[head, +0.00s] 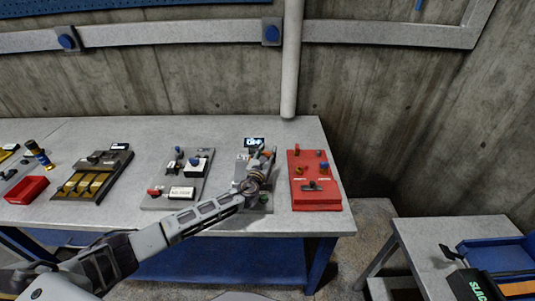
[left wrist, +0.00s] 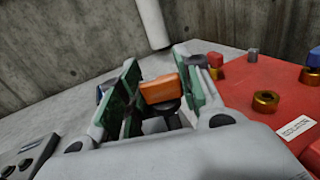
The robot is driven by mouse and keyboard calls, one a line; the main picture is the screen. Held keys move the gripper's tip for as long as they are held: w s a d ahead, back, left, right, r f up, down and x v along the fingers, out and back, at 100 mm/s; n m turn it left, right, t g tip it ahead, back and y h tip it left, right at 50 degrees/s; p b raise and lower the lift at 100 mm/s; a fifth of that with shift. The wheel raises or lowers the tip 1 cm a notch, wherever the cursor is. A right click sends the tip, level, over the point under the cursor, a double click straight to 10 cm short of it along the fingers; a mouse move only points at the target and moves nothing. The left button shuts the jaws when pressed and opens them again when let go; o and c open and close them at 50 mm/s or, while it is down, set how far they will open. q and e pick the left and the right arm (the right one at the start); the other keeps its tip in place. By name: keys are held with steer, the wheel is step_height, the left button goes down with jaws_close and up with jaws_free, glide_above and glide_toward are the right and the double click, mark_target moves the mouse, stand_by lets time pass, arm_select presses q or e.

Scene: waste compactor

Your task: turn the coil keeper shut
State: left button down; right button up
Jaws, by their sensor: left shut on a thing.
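My left arm reaches across the grey bench, and its gripper (head: 264,162) is over a grey panel (head: 264,206) with a small lit display (head: 254,142). In the left wrist view, my left gripper (left wrist: 160,92) is shut on an orange handle (left wrist: 161,88), which sits between the green finger pads above a dark round stem. The handle appears to be the coil keeper; the frames do not show clearly whether it stands turned open or shut. The gripper and arm hide much of the panel in the head view. My right gripper is not in view.
A red panel (head: 316,195) with knobs and brass fittings stands close to the right of the gripper. A panel with a red knob (head: 176,191) and a tray with yellow slots (head: 92,178) lie to the left. A vertical pipe (head: 291,60) rises behind.

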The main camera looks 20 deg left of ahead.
arm_select(q)
steer(key=shift+r+n+y+p, duration=0.1)
steer(key=shift+n+y+p, duration=0.45)
steer(key=shift+y, duration=0.45)
steer(key=shift+n+y, duration=0.65)
steer(key=shift+y, duration=0.25)
steer(key=shift+n+g+y+p, duration=0.35)
steer(key=shift+n+y, duration=0.25)
steer(key=shift+y, duration=0.3)
steer(key=c, duration=1)
jaws_free()
steer(key=shift+o, duration=0.2)
